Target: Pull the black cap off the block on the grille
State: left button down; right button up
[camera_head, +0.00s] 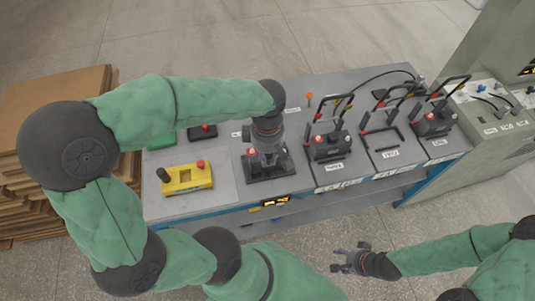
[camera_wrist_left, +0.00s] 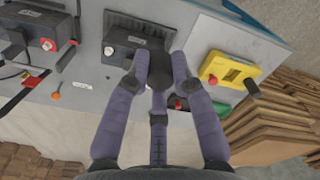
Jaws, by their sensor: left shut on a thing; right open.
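My left gripper (camera_head: 267,158) reaches down over the grey block (camera_head: 252,157), which stands on the dark grille (camera_head: 287,169) on the bench. In the left wrist view, the fingers of my left gripper (camera_wrist_left: 158,66) close around the dark cap (camera_wrist_left: 154,48). The block (camera_wrist_left: 117,55) shows beside the cap, and the grille (camera_wrist_left: 117,20) lies beneath. The fingers hide part of the cap and block, so I cannot tell whether the cap still touches the block. My right gripper (camera_head: 352,260) is open and empty in front of the bench, away from the block.
A yellow box (camera_head: 187,179) with a red button and black knob stands left of the grille. Several dark battery units with upright handles, including one (camera_head: 329,145), stand to the right. Brown stacked boards (camera_head: 40,105) lie at the left. A grey cabinet (camera_head: 495,125) stands at the right.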

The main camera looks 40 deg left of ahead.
aim_at(268, 155)
pick_arm(q)
jog(key=shift+r+p, duration=1.3)
jog(key=shift+r, duration=0.5)
